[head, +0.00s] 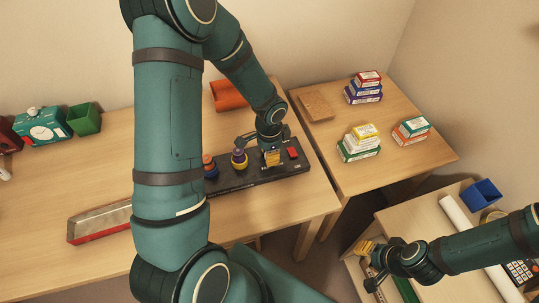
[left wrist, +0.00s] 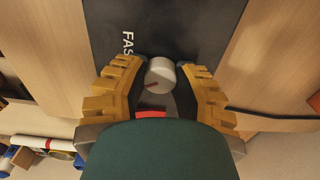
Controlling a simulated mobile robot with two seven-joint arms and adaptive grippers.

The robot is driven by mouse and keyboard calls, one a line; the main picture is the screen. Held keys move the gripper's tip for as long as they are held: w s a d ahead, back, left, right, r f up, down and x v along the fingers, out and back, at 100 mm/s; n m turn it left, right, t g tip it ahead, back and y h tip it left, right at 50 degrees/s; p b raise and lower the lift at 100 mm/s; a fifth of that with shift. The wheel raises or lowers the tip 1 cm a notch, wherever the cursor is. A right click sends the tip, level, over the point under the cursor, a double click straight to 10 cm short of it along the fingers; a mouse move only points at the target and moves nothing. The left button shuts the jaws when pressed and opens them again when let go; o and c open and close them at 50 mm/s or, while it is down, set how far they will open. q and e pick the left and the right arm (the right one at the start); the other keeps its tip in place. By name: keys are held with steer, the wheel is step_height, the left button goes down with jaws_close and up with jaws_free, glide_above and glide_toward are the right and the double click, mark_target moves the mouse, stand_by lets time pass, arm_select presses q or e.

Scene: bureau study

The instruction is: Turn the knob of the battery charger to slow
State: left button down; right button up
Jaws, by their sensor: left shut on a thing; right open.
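The battery charger (head: 235,182) is a long dark panel on the desk, carrying coloured stacked pieces and a red piece at its right end. In the left wrist view, its panel (left wrist: 190,30) bears white letters reading "FAS", the rest hidden. A white round knob (left wrist: 160,76) with a dark red mark stands between the yellow fingers of my left gripper (left wrist: 160,84), which is shut on it. In the head view, my left gripper (head: 271,158) reaches down onto the charger and hides the knob. My right gripper (head: 369,266) is open and empty, away at the lower right.
My left arm covers part of the desk. A long grey and red tray (head: 98,223) lies front left. A green box (head: 85,119) and an orange container (head: 228,95) stand behind. Small box stacks (head: 360,142) stand on the right table. A blue bin (head: 482,193) is farther right.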

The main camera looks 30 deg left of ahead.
stand_by(0.4)
arm_select(q)
steer(key=c, duration=0.6)
jaws_free()
steer(key=shift+c, duration=0.2)
step_height(320, 180, up, 12)
stand_by(0.4)
